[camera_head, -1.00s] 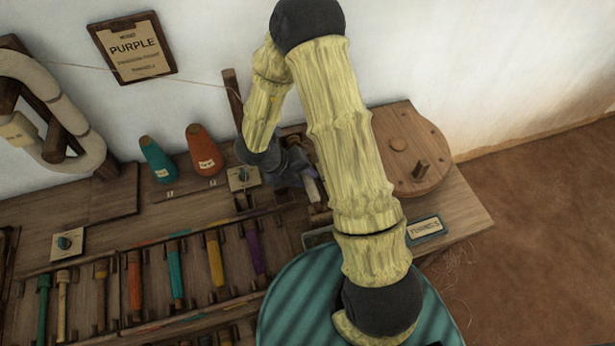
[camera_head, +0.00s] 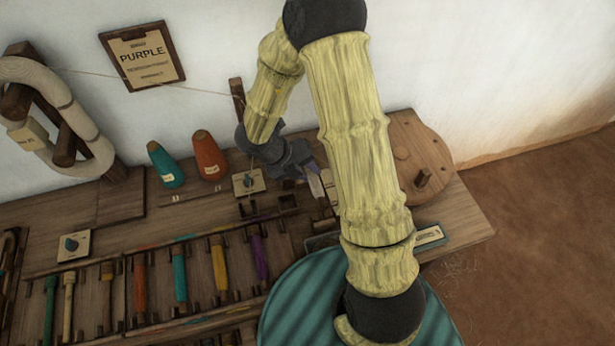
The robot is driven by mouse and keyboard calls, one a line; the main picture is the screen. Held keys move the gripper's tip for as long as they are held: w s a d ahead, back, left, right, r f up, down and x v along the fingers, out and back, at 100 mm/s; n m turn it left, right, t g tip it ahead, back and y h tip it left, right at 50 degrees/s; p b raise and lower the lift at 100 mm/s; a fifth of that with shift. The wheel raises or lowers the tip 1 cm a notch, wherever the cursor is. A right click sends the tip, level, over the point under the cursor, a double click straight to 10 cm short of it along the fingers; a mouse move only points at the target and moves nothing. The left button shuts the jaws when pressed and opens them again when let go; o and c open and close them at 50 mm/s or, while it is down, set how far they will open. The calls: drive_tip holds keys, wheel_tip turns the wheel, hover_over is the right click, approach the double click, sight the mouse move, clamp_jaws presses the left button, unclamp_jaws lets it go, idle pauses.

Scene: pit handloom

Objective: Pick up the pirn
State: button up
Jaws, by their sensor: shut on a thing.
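My gripper (camera_head: 306,171) is at the end of my arm, above the back right part of the wooden bench. It is shut on a slim pale lilac piece (camera_head: 315,184), which looks like the pirn. Much of this piece is hidden by the jaws and my arm. Other pirns lie in the rack at the front left: a purple one (camera_head: 258,255), a yellow one (camera_head: 219,264), a teal one (camera_head: 179,274) and an orange one (camera_head: 140,285). A wall sign (camera_head: 143,56) reads "PURPLE".
A wooden post (camera_head: 236,97) rises behind my gripper. A round wooden disc (camera_head: 421,150) with a peg is at the right. A teal striped round top (camera_head: 300,310) is in front.

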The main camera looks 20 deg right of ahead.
sight(307, 173)
wheel_tip(307, 173, up, 4)
drive_tip(key=shift+p, duration=0.35)
drive_tip(key=shift+r, duration=0.1)
